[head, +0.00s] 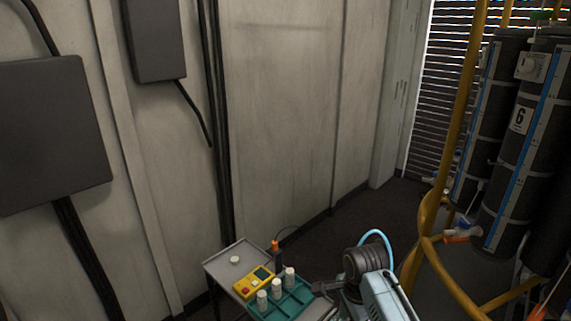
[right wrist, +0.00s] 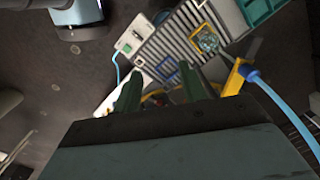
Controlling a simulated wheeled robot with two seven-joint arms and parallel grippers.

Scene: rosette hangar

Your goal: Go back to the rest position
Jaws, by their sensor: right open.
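My right arm (head: 372,285) comes in at the lower right of the head view, with a light blue hose looping over it. A dark end part of it reaches left to the right side of a small grey cart (head: 222,266). In the right wrist view my right gripper (right wrist: 160,90) shows two dark green fingers standing apart, with nothing seen held between them. My left gripper is not in view.
The cart carries a teal rack (head: 293,304) with white containers, a yellow device (head: 246,287) and an orange-topped tool (head: 276,252). A yellow rail (head: 436,190) and dark cylinders (head: 520,140) stand right. Dark floor beyond the cart looks clear.

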